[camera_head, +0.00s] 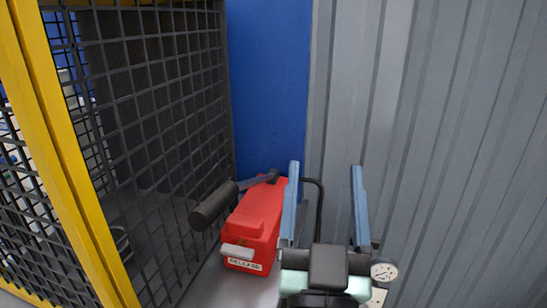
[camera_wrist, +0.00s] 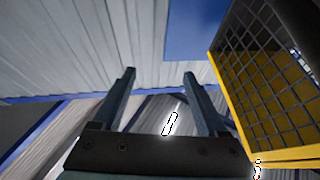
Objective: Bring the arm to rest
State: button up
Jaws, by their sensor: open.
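My gripper (camera_head: 325,185) is in the lower right of the head view, its two blue-grey fingers apart and pointing up. Nothing is between the fingers. A red box (camera_head: 255,222) with a label reading RELEASE stands just left of my gripper. A dark lever with a thick black grip (camera_head: 213,205) reaches from the box toward the lower left. The gripper is apart from the lever's grip. Part of the box's right side is hidden behind my gripper.
A black mesh cage (camera_head: 160,120) with a yellow post (camera_head: 62,150) fills the left side, close to the lever. A blue panel (camera_head: 268,80) stands behind the box. A grey corrugated wall (camera_head: 450,120) is on the right. A round gauge (camera_head: 383,272) shows beside my gripper.

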jog(key=s+a+r+t+y+p, duration=0.1)
jog(key=r+p, duration=0.4)
jog(key=r, duration=0.7)
jog(key=s+a+r+n+t+y+p, duration=0.1)
jog(key=s+a+r+t+p, duration=0.1)
jog(key=r, duration=1)
jog(key=s+a+r+t+p, duration=0.1)
jog(key=s+a+r+p, duration=0.2)
jog(key=s+r+p, duration=0.2)
notch_tip(320, 180, up, 8)
jog(key=p, duration=0.3)
jog(key=shift+f+n+y+p, duration=0.2)
jog(key=shift+n+y+p, duration=0.1)
jog(key=shift+y+p, duration=0.1)
jog(key=shift+c, duration=0.3)
